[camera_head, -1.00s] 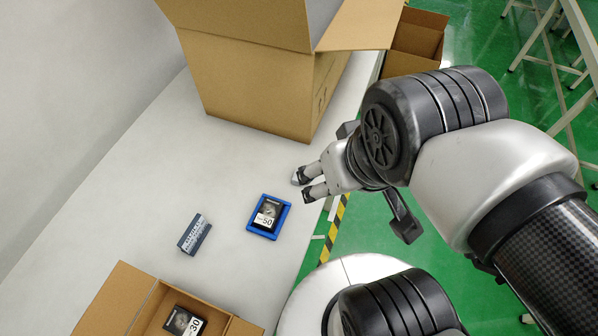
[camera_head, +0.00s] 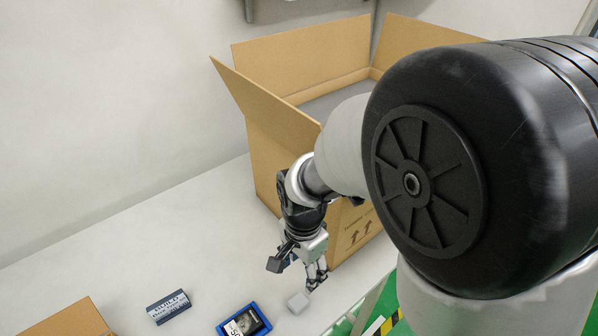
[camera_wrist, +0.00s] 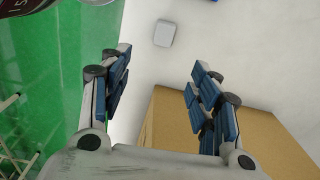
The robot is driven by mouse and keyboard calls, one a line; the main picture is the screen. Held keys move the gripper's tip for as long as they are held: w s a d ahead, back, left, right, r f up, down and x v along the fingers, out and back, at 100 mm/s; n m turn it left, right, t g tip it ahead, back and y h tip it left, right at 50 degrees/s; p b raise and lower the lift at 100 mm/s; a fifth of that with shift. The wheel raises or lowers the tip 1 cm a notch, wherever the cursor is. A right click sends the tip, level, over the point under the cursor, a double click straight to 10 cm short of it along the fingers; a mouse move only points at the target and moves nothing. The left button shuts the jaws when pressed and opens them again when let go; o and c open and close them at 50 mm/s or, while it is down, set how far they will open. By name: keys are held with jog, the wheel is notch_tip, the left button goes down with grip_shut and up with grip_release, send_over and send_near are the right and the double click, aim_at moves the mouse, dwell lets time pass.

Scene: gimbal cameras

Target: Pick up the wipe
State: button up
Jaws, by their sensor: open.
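A small pale grey rounded block (camera_head: 299,303), likely the wipe, lies on the white table near its front edge. It also shows in the wrist view (camera_wrist: 165,33), ahead of the fingertips and between their lines. My gripper (camera_head: 316,277) points down just above and to the right of it in the head view. In the wrist view my gripper (camera_wrist: 160,62) has its two fingers wide apart with nothing between them. The block is apart from the fingers.
A large open cardboard box (camera_head: 262,165) stands behind my gripper, close to it. A blue tray (camera_head: 223,329) with a dark item and a dark labelled box (camera_head: 168,307) lie to the left. A smaller carton (camera_head: 70,322) is at lower left. Green floor (camera_wrist: 45,70) lies beyond the table edge.

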jog(key=b, duration=0.4)
send_over(298, 302)
jog(key=f, duration=1.2)
jog(key=shift+s+d, duration=0.25)
jog(key=shift+w+a+f+b, duration=0.15)
jog(key=shift+f+b, duration=0.6)
jog(key=shift+f, duration=0.8)
jog(key=shift+w+a+f+b, duration=0.15)
jog(key=shift+f+b, duration=0.55)
jog(key=shift+f, duration=0.8)
jog(key=shift+d, duration=0.1)
jog(key=shift+r, duration=0.1)
jog(key=c, duration=0.9)
